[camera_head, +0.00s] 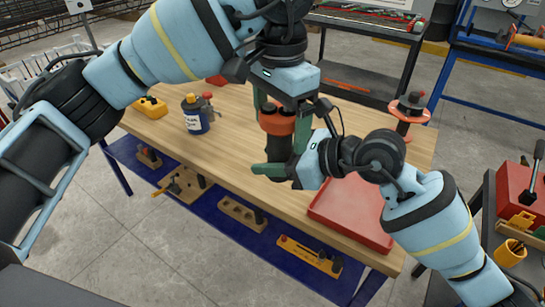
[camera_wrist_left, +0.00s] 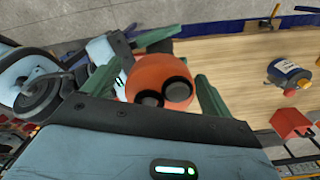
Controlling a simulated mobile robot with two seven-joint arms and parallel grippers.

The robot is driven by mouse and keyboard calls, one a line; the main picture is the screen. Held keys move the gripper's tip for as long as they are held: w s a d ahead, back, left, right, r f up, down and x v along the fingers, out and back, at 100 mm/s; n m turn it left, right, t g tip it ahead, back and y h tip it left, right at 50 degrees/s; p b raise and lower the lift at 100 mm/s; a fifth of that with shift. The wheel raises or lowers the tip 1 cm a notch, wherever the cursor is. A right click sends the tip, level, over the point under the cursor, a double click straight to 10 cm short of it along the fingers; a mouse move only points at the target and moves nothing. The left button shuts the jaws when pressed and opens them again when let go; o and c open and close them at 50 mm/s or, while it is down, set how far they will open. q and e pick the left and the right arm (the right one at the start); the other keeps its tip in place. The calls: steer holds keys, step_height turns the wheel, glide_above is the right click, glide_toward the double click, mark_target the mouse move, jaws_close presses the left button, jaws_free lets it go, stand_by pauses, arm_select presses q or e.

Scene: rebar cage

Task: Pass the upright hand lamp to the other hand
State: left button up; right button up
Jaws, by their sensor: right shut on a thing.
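The hand lamp (camera_head: 277,122) is upright above the wooden table, with an orange upper part and a dark lower body. My right gripper (camera_head: 285,172) is shut on its lower body from the right. My left gripper (camera_head: 280,112) points down from above, its green fingers open on either side of the orange part. In the left wrist view the lamp's orange top (camera_wrist_left: 150,73) with two dark round parts lies between the spread fingers of my left gripper (camera_wrist_left: 160,85). Most of the dark body is hidden there.
A red tray (camera_head: 345,218) lies on the wooden table (camera_head: 225,165) near its right end. A blue-labelled can (camera_head: 195,118) and a yellow item (camera_head: 150,107) stand at the left. An orange-based stand (camera_head: 410,108) is at the back right. A blue lower shelf (camera_head: 213,222) holds several wooden blocks.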

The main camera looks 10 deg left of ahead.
arm_select(q)
step_height(320, 180, up, 12)
stand_by(0.7)
